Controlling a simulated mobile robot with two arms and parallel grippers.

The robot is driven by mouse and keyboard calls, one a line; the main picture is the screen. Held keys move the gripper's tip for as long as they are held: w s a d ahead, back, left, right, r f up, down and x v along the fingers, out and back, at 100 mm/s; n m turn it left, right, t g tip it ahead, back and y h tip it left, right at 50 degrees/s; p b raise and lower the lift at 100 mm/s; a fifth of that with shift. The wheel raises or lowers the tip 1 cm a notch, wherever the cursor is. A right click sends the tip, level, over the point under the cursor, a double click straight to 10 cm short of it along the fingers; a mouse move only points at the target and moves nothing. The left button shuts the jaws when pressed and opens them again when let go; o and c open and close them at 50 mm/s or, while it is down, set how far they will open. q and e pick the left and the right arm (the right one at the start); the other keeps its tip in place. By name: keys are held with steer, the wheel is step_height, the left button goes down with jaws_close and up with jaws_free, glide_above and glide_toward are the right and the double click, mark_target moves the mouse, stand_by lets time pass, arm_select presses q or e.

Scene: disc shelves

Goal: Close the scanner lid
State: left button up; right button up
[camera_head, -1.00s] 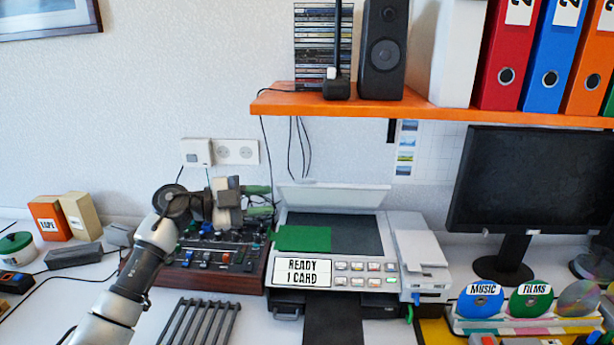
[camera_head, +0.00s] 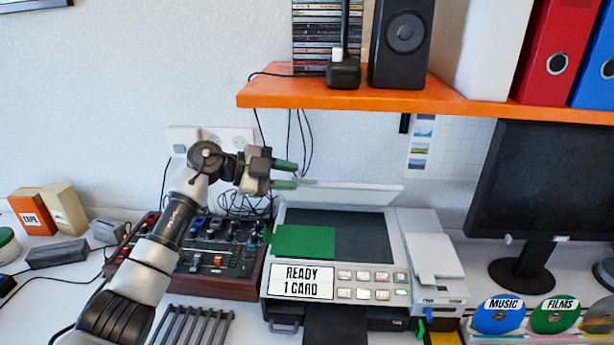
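The scanner (camera_head: 335,289) stands on the desk with its display reading "READY 1 CARD". Its pale lid (camera_head: 345,193) is raised at the back edge, leaving the dark glass (camera_head: 365,233) uncovered. A green card (camera_head: 303,242) lies at the left of the glass. My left gripper (camera_head: 290,175) is open, its two green-tipped fingers apart and pointing right. The fingers are at the left end of the lid, with the lower one very close to it; I cannot tell whether they touch. Nothing is between the fingers. My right gripper is out of view.
A mixer board (camera_head: 217,262) sits left of the scanner, below my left arm. An orange shelf (camera_head: 400,98) with a speaker (camera_head: 402,45) hangs above. A monitor (camera_head: 545,185) and a disc rack stand to the right.

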mark_target(306, 179)
arm_select(q)
steer(key=x, duration=0.3)
steer(key=shift+w, duration=0.1)
steer(key=shift+w+d+f, duration=0.15)
steer(key=shift+d+f, duration=0.1)
steer(key=shift+d, duration=0.4)
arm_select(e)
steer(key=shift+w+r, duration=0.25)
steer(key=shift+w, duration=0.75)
arm_select(q)
steer(key=shift+c, duration=0.3)
jaws_close()
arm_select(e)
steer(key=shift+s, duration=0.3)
